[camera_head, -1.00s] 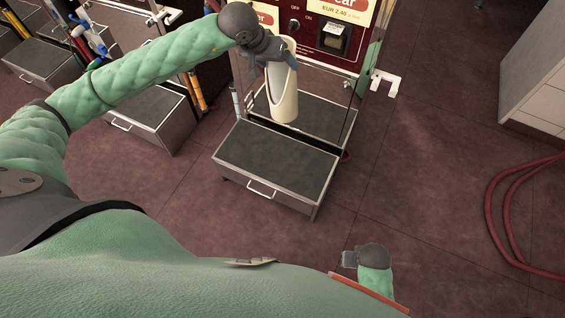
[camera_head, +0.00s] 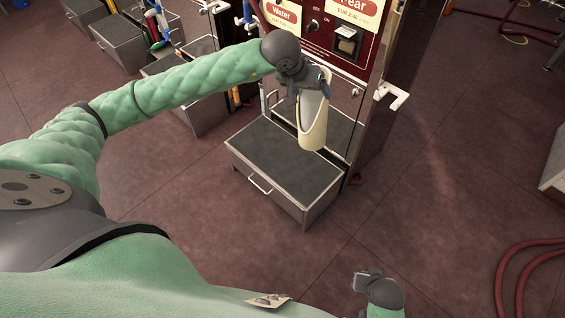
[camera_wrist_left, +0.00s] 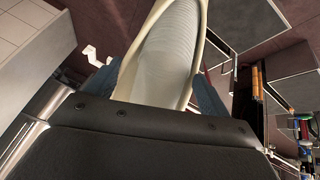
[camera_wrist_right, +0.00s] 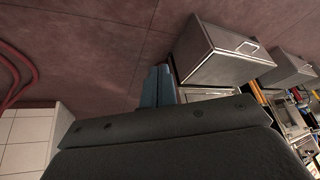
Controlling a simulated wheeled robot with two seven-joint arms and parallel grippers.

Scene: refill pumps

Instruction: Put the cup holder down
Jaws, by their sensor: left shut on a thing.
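The cup holder (camera_head: 313,130) is a tall cream sleeve with an open front and a stack of pale cups inside. My left gripper (camera_head: 307,92) is shut on its upper part, and it hangs roughly upright. In the head view it overlaps the back right of a grey step box; I cannot tell its height above it. In the left wrist view the holder (camera_wrist_left: 165,60) lies between the two blue fingers. My right gripper (camera_head: 362,281) is empty, low at the bottom of the head view. In the right wrist view its blue fingers (camera_wrist_right: 158,86) are together.
The grey-topped step box (camera_head: 280,165) with a drawer handle stands before a dark red dispenser (camera_head: 330,45) labelled Water and Pear. A white bracket (camera_head: 392,95) sticks out from the dispenser's right side. Floor on the right is clear up to a red hose (camera_head: 515,270).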

